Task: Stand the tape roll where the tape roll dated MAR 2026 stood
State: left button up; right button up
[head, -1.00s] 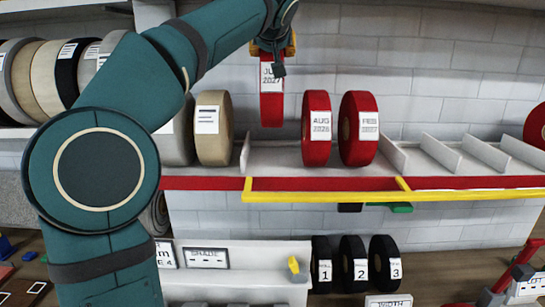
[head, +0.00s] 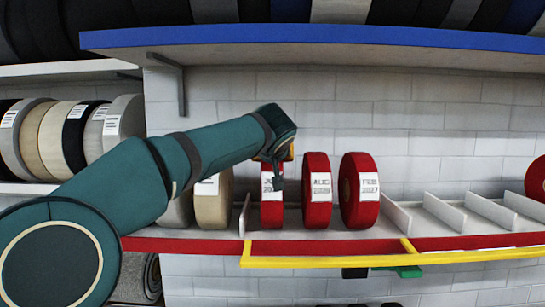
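A red tape roll (head: 271,208) with a white label, partly covered by my gripper and starting "JU", is upright at the left end of the yellow-framed shelf section. Its bottom is level with the neighbouring rolls and appears to touch the shelf. My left gripper (head: 277,172) is at its top, apparently shut on it. To its right stand a red roll labelled AUG (head: 318,200), its year hard to read, and a red roll labelled FEB 2027 (head: 360,195). No label reading MAR 2026 shows. My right gripper is out of view.
A low divider (head: 244,215) is close to the held roll's left; beige and grey rolls (head: 214,205) stand beyond it. Empty divided slots (head: 455,215) lie to the right. A blue shelf (head: 330,38) with dark rolls hangs above. A yellow rail (head: 330,262) runs along the front.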

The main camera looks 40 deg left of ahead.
pick_arm(q)
jog(key=shift+r, duration=0.1)
jog(key=o, duration=1.3)
